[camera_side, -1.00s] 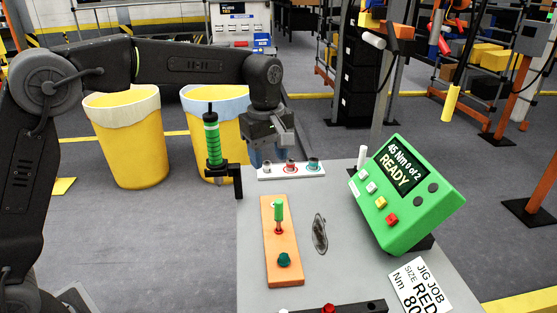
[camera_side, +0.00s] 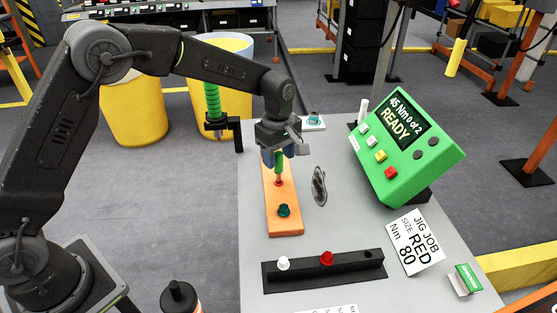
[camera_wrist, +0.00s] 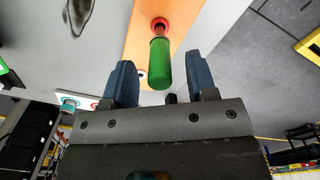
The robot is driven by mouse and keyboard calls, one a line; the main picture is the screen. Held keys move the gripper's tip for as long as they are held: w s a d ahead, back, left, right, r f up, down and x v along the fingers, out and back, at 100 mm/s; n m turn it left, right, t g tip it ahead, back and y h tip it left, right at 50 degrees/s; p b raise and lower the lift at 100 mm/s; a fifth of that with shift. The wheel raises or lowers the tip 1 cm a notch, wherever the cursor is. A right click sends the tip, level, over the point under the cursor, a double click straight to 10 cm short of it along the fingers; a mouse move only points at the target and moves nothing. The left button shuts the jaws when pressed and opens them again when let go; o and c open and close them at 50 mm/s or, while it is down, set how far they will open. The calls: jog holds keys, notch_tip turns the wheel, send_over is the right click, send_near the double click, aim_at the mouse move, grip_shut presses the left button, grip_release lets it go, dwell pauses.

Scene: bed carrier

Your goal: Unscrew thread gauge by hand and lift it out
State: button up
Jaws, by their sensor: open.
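The thread gauge (camera_side: 279,164) has a green handle and a red lower end. It stands upright in the orange plate (camera_side: 286,226), with a red ring around its foot. My gripper (camera_side: 281,153) is just above the gauge, pointing down. In the wrist view, the blue fingers of my gripper (camera_wrist: 159,72) are apart, and the green handle of the gauge (camera_wrist: 160,66) shows between their tips, with a gap on both sides. Nothing is held. A teal knob (camera_side: 283,210) sits on the near end of the plate.
A grey oval object (camera_side: 319,186) lies right of the plate. A green controller (camera_side: 408,148) reads "45 Nm 0 of 2 READY". A black rack (camera_side: 300,273) in front holds white and red knobs. A green-handled tool (camera_side: 212,103) stands in a holder at the left.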

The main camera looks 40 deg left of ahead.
jog(key=shift+f, duration=1.05)
jog(key=shift+c, duration=0.5)
grip_shut()
jog(key=c, duration=0.6)
grip_release()
grip_shut()
jog(key=shift+r, duration=0.35)
jog(key=shift+r, duration=3.4)
